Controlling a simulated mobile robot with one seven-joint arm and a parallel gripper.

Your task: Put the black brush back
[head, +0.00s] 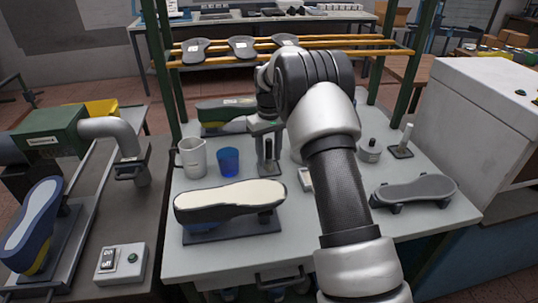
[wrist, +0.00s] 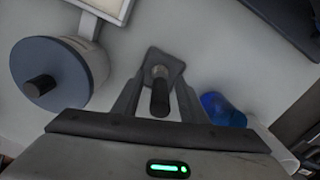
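The black brush shows in the wrist view as an upright black handle (wrist: 159,98) with a paler part below it. It stands over a small grey square base (wrist: 176,66). My gripper (wrist: 160,90) points down with one finger on each side of the handle, and a gap shows on both sides, so it looks open around it. A similar square-based stand with a pale post (head: 404,141) is at the right.
The blue cup (head: 228,162) and white beaker (head: 192,157) stand close left of my gripper. A round grey thing with a black knob (wrist: 58,75) is close by in the wrist view. A shoe last (head: 230,200) lies in front; another grey form (head: 413,190) lies right.

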